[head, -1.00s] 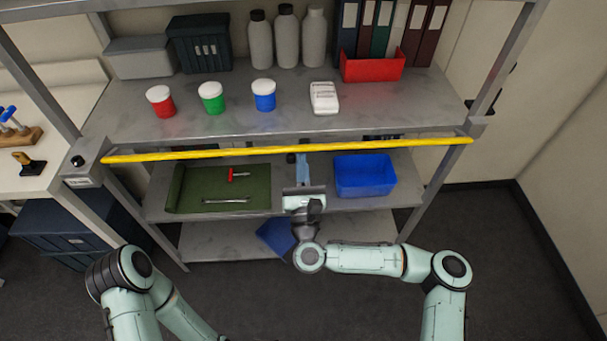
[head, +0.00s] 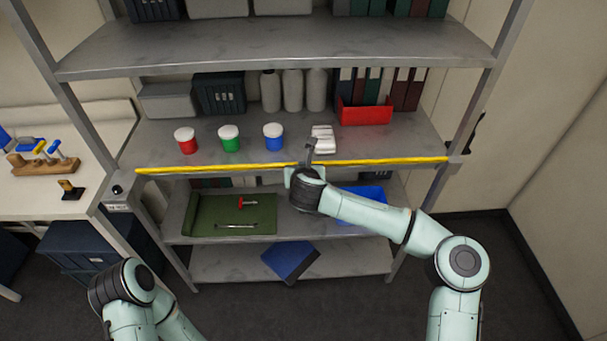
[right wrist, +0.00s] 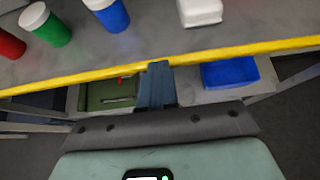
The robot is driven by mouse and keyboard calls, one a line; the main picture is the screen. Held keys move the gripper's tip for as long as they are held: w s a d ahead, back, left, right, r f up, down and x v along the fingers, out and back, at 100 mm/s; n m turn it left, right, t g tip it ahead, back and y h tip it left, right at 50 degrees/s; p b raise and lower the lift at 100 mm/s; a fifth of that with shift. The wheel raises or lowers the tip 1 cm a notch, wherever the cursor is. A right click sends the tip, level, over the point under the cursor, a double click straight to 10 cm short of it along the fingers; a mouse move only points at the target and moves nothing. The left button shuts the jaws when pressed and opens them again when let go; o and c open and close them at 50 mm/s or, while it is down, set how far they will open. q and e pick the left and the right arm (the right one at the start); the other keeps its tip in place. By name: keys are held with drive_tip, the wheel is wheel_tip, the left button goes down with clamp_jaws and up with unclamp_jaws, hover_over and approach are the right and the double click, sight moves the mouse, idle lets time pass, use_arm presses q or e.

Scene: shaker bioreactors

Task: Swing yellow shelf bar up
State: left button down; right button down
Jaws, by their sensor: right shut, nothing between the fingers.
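The yellow shelf bar (head: 230,167) runs across the front of the middle shelf, roughly level with its front edge. In the right wrist view the bar (right wrist: 230,50) crosses the picture just beyond the fingers. My right gripper (head: 311,146) is at the bar, right of its middle, with its fingertips showing above the bar line in the head view. Its shut, empty fingers (right wrist: 157,70) overlap the bar's lower edge in the right wrist view; contact is hard to tell. My left gripper is out of view.
Red (head: 186,140), green (head: 229,138) and blue (head: 274,136) white-lidded jars and a white item (head: 323,138) stand behind the bar. Below are a green tray (head: 190,215) and a blue bin (head: 372,193). Posts flank the shelf.

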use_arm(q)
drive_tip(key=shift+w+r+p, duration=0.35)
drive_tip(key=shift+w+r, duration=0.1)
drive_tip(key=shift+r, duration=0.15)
use_arm(e)
drive_tip(key=shift+w+r, duration=0.15)
drive_tip(key=shift+w, duration=0.4)
drive_tip(key=shift+w+r, duration=0.15)
drive_tip(key=shift+w, duration=0.35)
